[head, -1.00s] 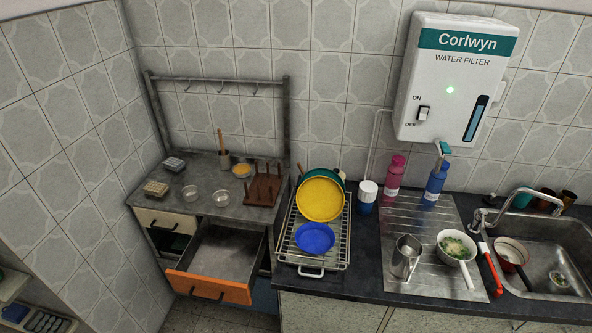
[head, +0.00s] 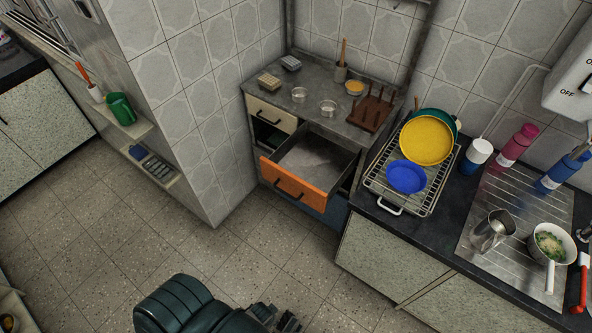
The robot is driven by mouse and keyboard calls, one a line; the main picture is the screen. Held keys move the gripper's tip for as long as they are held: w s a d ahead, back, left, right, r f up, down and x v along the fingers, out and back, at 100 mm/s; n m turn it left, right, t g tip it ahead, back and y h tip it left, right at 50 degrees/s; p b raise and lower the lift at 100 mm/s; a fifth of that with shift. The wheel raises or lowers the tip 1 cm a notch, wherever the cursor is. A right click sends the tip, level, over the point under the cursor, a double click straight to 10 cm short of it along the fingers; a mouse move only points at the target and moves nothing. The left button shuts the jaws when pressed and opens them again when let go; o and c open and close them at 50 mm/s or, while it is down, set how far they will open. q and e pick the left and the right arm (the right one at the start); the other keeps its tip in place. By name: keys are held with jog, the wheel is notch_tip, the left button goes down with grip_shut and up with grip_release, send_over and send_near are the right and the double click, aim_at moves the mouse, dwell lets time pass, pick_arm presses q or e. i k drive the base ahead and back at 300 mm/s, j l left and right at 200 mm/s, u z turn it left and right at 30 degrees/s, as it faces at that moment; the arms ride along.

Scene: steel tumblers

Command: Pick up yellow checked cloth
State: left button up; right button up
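A small yellowish folded bundle (head: 268,82), which looks like the yellow checked cloth, lies at the left of the grey metal counter; its pattern is too small to be sure. A similar greyish bundle (head: 290,63) lies just behind it. A dark green arm link of mine shows at the bottom edge. Dark finger-like parts at its right end look like my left gripper (head: 276,319), far below and apart from the bundle and cut by the frame. I cannot tell whether it is open. My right gripper is not in view.
An open orange-fronted drawer (head: 294,183) juts out below the counter. Two small glass bowls (head: 299,95) (head: 328,107) and a wooden peg rack (head: 371,109) stand near the bundles. A dish rack (head: 388,190) holds plates at right. The tiled floor in front is clear.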

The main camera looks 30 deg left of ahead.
aim_at(270, 83)
jog(key=u, duration=1.25)
